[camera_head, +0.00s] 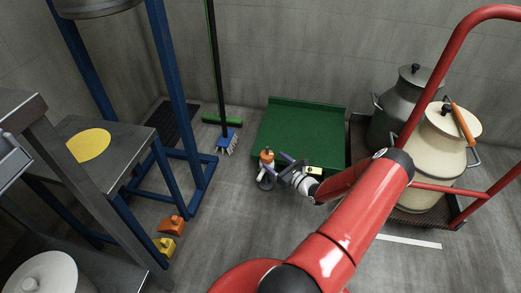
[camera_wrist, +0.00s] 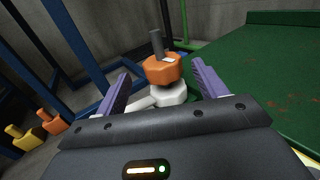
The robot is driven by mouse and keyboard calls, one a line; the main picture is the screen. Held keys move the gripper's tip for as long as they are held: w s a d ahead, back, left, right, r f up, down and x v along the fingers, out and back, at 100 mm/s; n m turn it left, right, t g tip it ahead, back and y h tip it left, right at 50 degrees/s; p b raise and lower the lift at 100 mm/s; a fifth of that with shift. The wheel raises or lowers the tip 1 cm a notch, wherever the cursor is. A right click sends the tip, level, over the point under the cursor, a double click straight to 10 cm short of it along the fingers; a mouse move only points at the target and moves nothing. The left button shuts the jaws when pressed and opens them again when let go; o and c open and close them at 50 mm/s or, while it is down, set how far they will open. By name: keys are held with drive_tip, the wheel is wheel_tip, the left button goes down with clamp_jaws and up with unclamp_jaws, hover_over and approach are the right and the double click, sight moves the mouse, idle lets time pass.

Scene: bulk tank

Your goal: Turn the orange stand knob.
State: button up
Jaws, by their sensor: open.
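The orange stand knob (camera_wrist: 163,70) sits on a white round body (camera_wrist: 170,95) with a dark stem rising from its top. In the head view the knob (camera_head: 267,153) shows small, near the left front corner of the green platform. My gripper (camera_wrist: 158,82) is open, with its two purple fingers apart on the left and right of the knob in the wrist view. The knob appears beyond or between the fingertips; I cannot tell which. No contact shows. In the head view my gripper (camera_head: 281,167) is just right of the knob.
The green platform (camera_head: 300,122) lies to the right of the knob. Milk cans (camera_head: 428,160) stand on a red cart at right.

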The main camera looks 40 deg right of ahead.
sight(269, 151)
drive_tip(key=w, duration=0.5)
drive_tip(key=w+b, duration=0.1)
drive_tip(key=w, duration=0.1)
drive_tip(key=shift+w+a, duration=0.25)
drive_tip(key=shift+c, duration=0.4)
drive_tip(key=c, duration=0.9)
drive_tip(key=shift+r+h+p, duration=0.1)
drive_tip(key=shift+h+p, duration=0.2)
drive_tip(key=shift+p, duration=0.15)
